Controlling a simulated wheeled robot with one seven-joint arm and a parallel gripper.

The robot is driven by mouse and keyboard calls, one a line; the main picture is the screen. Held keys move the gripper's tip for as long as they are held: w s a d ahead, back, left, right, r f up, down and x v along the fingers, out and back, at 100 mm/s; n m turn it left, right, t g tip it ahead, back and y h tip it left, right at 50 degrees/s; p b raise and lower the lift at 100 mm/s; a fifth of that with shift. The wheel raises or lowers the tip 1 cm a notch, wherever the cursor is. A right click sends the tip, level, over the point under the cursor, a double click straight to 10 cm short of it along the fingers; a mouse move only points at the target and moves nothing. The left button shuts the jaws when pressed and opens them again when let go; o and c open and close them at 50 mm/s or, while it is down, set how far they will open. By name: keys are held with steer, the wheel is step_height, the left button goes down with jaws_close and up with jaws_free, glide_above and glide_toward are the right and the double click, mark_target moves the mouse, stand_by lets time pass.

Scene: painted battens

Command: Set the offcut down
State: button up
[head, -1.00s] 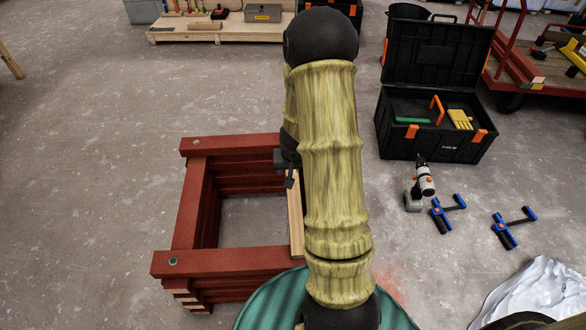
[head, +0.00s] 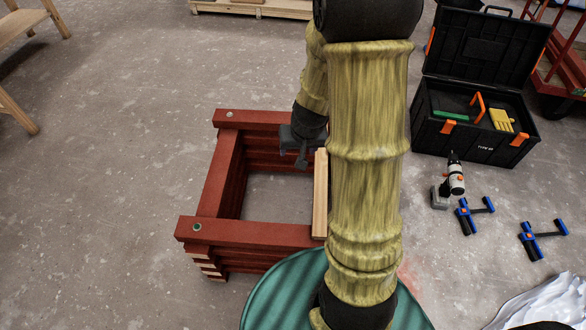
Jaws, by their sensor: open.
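The offcut (head: 320,194) is a short pale wooden batten. It lies along the right side of a square stack of dark red painted battens (head: 215,190), beside my arm. My arm hides part of the stack's right side, so I cannot tell all of what the offcut rests on. My gripper (head: 301,160) is just left of the offcut's far end, at the stack's inner right. Its jaws are open, and it appears apart from the wood.
A green round drum top (head: 285,290) stands in front of the stack. An open black toolbox (head: 470,130), a white and grey power tool (head: 455,180) and two blue clamps (head: 467,217) are on the floor at right.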

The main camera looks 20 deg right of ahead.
steer(key=s+a+r+n, duration=0.1)
steer(key=s+a+r, duration=0.2)
steer(key=s, duration=0.2)
steer(key=s+a+r+n+g, duration=0.1)
steer(key=s+a+r, duration=0.3)
steer(key=s, duration=0.2)
steer(key=shift+s+n, duration=0.25)
steer(key=shift+n, duration=0.15)
